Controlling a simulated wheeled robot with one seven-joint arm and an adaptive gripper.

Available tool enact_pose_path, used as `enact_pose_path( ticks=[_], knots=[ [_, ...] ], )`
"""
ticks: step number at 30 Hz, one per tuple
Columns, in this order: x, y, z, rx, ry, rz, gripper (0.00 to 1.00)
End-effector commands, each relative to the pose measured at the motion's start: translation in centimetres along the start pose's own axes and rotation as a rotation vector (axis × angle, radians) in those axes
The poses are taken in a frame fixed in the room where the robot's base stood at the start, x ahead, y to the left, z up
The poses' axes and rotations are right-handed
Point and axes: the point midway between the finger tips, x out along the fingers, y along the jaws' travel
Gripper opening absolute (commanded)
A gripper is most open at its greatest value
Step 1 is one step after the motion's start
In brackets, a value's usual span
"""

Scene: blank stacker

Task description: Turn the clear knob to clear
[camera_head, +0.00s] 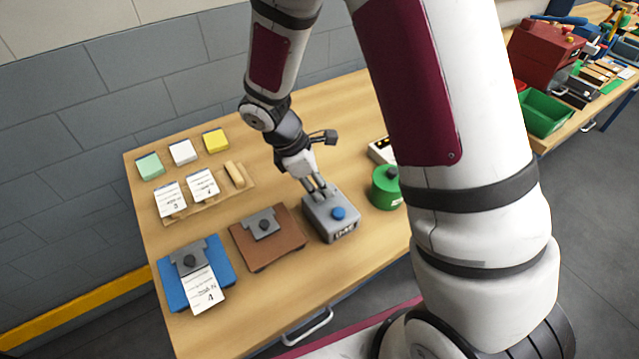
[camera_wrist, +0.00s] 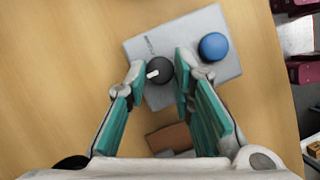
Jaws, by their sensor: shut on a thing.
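A grey box (camera_head: 341,226) stands on the wooden table, with a blue round button (camera_head: 339,213) on top. In the wrist view the grey box (camera_wrist: 190,60) carries a black knob (camera_wrist: 159,69) with a white pointer mark and the blue button (camera_wrist: 213,46). The pointer mark lies toward the left of the knob. My gripper (camera_wrist: 160,74) is shut on the black knob, one finger on each side of it. In the head view my gripper (camera_head: 319,193) comes down at the back of the box and hides the knob. Lettering beside the knob is too small to read.
A brown board (camera_head: 268,240) and a blue board (camera_head: 215,275) with grey clamps lie left of the box. A green round container (camera_head: 384,190) stands close on its right. Cards and colored pads (camera_head: 183,152) lie at the back left. The table front is clear.

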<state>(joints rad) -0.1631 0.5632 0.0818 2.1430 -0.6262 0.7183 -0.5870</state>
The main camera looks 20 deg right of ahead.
Motion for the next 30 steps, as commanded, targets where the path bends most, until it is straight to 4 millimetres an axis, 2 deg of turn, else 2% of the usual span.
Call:
enact_pose_path(
  ticks=[11,30],
  knots=[
    [0.08,0.29,-0.01,0.196,0.001,-0.081,0.0],
    [0.18,0.71,0.24,0.755,0.0,-0.314,0.0]
  ],
)
